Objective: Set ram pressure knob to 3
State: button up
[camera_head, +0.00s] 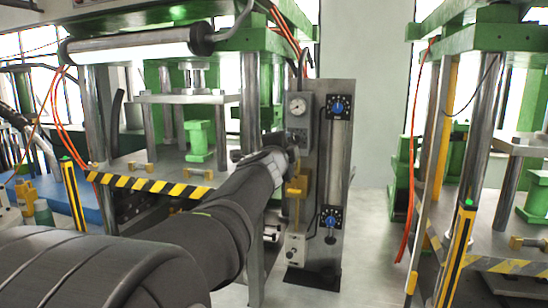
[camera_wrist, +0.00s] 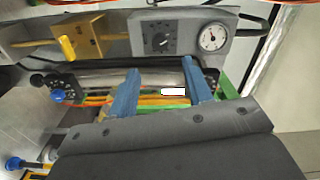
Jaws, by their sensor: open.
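A black dial knob (camera_wrist: 158,40) with light scale marks sits on a grey box (camera_wrist: 190,20) in the wrist view. I cannot read its setting or any label, so I cannot tell for sure that it is the ram pressure knob. A round white gauge (camera_wrist: 212,37) is beside it on the same box, and it also shows in the head view (camera_head: 297,105). My gripper (camera_wrist: 160,67) has two blue fingers spread apart with nothing between them. The fingertips point toward the box and look apart from the knob. In the head view, my wrist covers the box's lower part.
Two blue knobs (camera_head: 337,107) (camera_head: 331,221) are on the grey panel (camera_head: 338,170). A brass block (camera_wrist: 90,35) with a yellow handle is next to the dial box. A lower white box (camera_head: 296,247) has a black knob. Green presses stand on both sides.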

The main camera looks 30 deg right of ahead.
aim_at(295, 140)
jog(key=v, duration=0.8)
jog(key=shift+s+a, duration=0.15)
jog(key=x, duration=1.7)
jog(key=shift+w+d, duration=0.2)
jog(key=shift+d, duration=0.05)
jog(key=shift+s+a+m, duration=0.1)
jog(key=shift+a+m, duration=0.05)
jog(key=shift+m, duration=0.75)
jog(key=m, duration=1)
dwell(1.9)
